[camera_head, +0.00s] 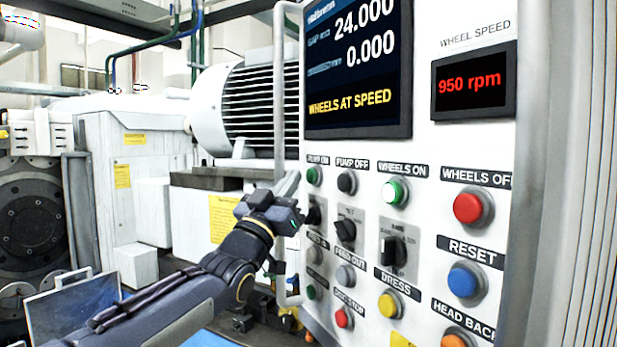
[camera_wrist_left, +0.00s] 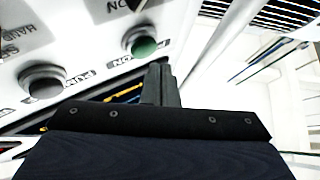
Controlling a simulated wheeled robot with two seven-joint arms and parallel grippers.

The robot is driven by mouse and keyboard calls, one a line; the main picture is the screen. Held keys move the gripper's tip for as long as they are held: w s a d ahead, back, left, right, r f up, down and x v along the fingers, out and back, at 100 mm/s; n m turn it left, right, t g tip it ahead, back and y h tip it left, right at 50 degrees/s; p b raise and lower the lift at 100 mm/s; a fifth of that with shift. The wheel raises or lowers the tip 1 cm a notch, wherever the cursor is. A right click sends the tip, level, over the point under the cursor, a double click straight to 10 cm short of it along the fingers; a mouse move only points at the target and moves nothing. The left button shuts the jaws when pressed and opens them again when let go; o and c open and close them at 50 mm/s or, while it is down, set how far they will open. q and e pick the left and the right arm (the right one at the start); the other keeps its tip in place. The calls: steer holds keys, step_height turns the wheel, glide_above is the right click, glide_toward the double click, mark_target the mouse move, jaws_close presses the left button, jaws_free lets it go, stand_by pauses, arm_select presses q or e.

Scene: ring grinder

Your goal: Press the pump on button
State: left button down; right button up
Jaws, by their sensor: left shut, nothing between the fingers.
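The pump on button (camera_head: 313,175) is a green round push button in a metal ring at the upper left of the control panel. In the left wrist view the green button (camera_wrist_left: 144,46) is just above and left of the fingertips. My left gripper (camera_head: 291,186) is shut and empty, its tip just left of and slightly below the button. In the left wrist view the shut fingers (camera_wrist_left: 160,82) point toward the panel, with a gap in the picture to the button. I cannot tell the exact depth between them. My right gripper is not in view.
The dark pump off button (camera_head: 347,182) is right of pump on, with the lit wheels on button (camera_head: 394,192) further right. Selector knobs (camera_head: 345,229) sit below. A vertical grey handle bar (camera_head: 279,100) runs along the panel's left edge. The screen (camera_head: 357,65) reads "WHEELS AT SPEED".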

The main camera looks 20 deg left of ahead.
arm_select(q)
steer(key=shift+w+f, duration=0.1)
steer(key=shift+w+d, duration=0.25)
steer(key=shift+w+d+b, duration=0.35)
steer(key=shift+w+b, duration=0.05)
stand_by(1.0)
stand_by(0.3)
steer(key=shift+s+a+b, duration=0.5)
steer(key=shift+s+a, duration=0.05)
steer(key=shift+s, duration=0.15)
